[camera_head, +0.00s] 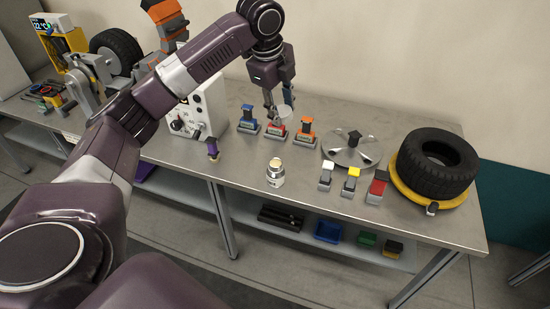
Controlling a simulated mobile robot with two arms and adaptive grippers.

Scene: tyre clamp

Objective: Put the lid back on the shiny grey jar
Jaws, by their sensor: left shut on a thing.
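The shiny grey jar (276,178) stands upright near the front edge of the table, with a pale, cream-coloured top. My left gripper (278,104) is behind it, towards the back of the table, pointing down. It is shut on a small light-grey round piece, which looks like the lid (286,112). The piece shows just above a red-topped block (277,129), apart from the jar; whether it touches the block I cannot tell. My right gripper is not in view.
A blue-topped block (248,120) and an orange-topped one (305,133) flank the red one. A round metal plate (345,153), several small coloured blocks and a tyre (437,160) stand right. A purple-topped piece (213,149) and a white box (208,98) stand left.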

